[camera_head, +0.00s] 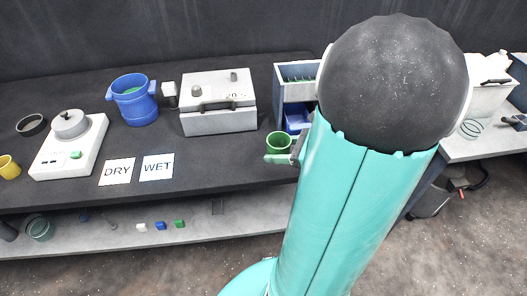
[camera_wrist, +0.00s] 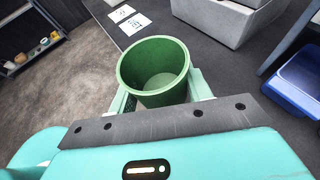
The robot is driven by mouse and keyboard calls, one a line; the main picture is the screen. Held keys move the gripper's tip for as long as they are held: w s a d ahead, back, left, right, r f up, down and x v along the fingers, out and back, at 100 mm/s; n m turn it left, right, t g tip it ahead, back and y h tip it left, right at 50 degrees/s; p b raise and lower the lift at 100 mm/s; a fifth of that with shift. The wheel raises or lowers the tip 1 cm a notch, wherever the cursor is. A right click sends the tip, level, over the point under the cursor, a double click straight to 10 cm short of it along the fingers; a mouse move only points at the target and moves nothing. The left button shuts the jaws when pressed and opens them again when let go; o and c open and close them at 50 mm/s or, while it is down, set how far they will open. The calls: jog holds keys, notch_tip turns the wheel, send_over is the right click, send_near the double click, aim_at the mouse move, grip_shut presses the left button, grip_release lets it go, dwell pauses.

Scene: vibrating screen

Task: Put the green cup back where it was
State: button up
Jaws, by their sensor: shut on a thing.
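The green cup (camera_head: 279,142) is upright at the front right of the dark bench top, just left of my arm. In the wrist view the green cup (camera_wrist: 153,70) sits between the jaws of my gripper (camera_wrist: 160,100), and I look down into its empty inside. My gripper (camera_head: 280,158) is shut on the cup; in the head view my arm hides most of it. I cannot tell whether the cup touches the bench or is held just above it.
A grey box machine (camera_head: 219,103) stands behind and left of the cup. A blue tray (camera_head: 297,120) sits in a grey holder behind it. DRY (camera_head: 117,171) and WET (camera_head: 157,167) cards lie to the left, with clear bench between the WET card and the cup. The bench's front edge is close.

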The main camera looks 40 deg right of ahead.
jog(key=w+d+f, duration=0.1)
jog(key=w+f, duration=0.1)
jog(key=w+d+f, duration=0.1)
jog(key=w+f, duration=0.2)
jog(key=w+d+f, duration=0.1)
jog(key=w+f, duration=0.1)
jog(key=w, duration=0.1)
jog(key=shift+w+d+f, duration=0.15)
jog(key=shift+d+f, duration=0.15)
jog(key=shift+d, duration=0.05)
jog(key=shift+w+f, duration=0.15)
jog(key=shift+f, duration=1.6)
jog(key=shift+f, duration=0.15)
jog(key=o, duration=1)
jog(key=shift+d, duration=0.1)
